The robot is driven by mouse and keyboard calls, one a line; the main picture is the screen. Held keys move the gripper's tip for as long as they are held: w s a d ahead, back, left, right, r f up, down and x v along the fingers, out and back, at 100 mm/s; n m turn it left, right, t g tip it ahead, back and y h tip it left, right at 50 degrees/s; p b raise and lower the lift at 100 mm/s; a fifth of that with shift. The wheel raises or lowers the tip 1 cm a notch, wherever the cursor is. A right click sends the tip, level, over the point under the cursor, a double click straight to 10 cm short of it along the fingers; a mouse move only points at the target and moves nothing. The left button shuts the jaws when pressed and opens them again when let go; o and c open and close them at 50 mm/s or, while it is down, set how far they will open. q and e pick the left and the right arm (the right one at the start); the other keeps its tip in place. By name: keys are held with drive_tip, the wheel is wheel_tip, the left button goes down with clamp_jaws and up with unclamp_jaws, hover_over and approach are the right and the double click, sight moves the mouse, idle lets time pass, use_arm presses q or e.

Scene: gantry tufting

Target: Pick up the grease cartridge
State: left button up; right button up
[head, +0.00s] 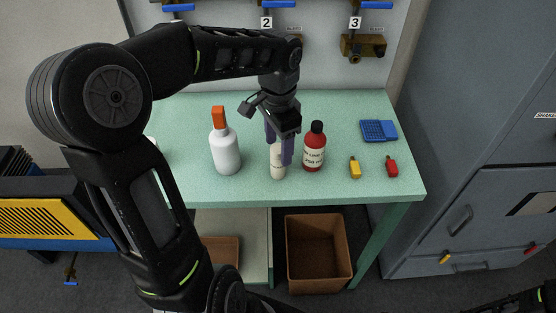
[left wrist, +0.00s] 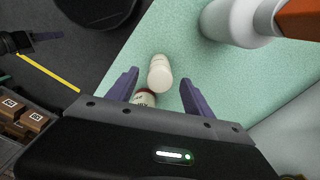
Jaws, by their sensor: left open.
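The grease cartridge, a slim cream cylinder (head: 277,171), stands upright on the green bench between a white bottle and a red bottle. My left gripper (head: 279,145) points down over it, its purple fingers open and partly hiding its upper part. In the left wrist view the cream cylinder (left wrist: 160,76) shows between the two spread fingertips (left wrist: 158,84). A cream piece with a dark red band shows beside it, partly hidden by the gripper body. What looks like my right gripper (left wrist: 48,37) shows at the left wrist view's edge, too small to read.
A white bottle with an orange cap (head: 226,155) stands close left, a red bottle with a black cap (head: 315,153) close right. Yellow (head: 355,169) and red (head: 391,168) small items and a blue block (head: 379,130) lie further right. A brown bin (head: 318,284) stands below the green bench (head: 345,192).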

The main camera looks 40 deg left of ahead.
sight(278, 159)
use_arm(q)
wheel_tip(278, 159, down, 5)
drive_tip(key=shift+s+p, duration=0.15)
drive_tip(key=shift+p, duration=0.35)
clamp_jaws()
idle(0.8)
